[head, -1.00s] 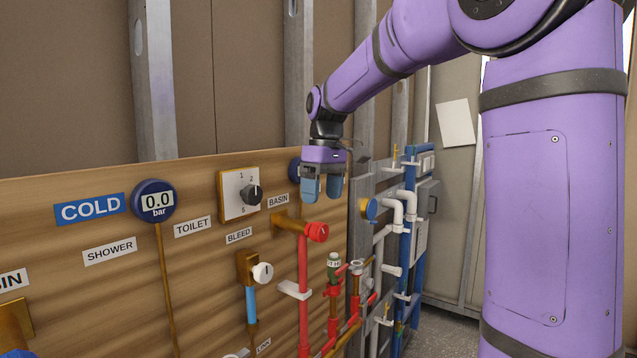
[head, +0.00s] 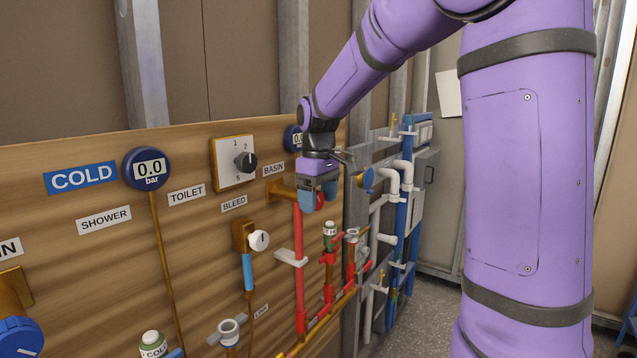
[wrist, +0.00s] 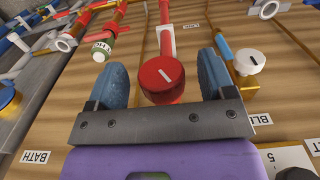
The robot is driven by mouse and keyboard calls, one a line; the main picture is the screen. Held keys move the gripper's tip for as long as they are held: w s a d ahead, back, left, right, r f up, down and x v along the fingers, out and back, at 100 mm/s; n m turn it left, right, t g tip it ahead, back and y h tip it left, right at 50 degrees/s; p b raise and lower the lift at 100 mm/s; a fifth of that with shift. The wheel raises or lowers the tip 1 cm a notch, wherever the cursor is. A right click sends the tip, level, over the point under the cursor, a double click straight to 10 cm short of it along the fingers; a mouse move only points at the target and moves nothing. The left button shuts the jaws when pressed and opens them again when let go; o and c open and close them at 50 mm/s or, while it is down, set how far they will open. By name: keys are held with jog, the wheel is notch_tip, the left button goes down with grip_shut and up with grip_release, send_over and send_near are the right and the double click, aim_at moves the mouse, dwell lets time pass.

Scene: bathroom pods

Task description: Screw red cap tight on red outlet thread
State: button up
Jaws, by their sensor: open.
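The red cap (wrist: 161,78) with a white line on its face sits on the red outlet at the top of the red pipe, under the BASIN label. In the wrist view it lies between the two blue fingertips of my gripper (wrist: 163,82), with a gap at each side. My gripper is open and reaches down over the cap. In the head view my gripper (head: 317,198) partly hides the red cap (head: 320,200). The thread under the cap is hidden, so I cannot tell how tight it sits.
A white knob (head: 259,240) on a brass fitting is left of the red pipe (head: 298,255). A green-white capped fitting (head: 330,232) and red valves stand to the right. A selector dial (head: 245,161) is above left. Grey and blue pipes (head: 405,225) fill the right side.

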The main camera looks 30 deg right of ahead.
jog(key=shift+f, duration=0.3)
jog(key=shift+c, duration=0.4)
jog(key=c, duration=1)
jog(key=shift+g+y, duration=0.6)
jog(key=shift+y, duration=1)
jog(key=shift+w+d+f+g+y, duration=0.15)
jog(key=shift+g+y, duration=0.25)
jog(key=shift+y, duration=0.4)
jog(key=shift+g+y, duration=0.3)
jog(key=shift+y, duration=0.5)
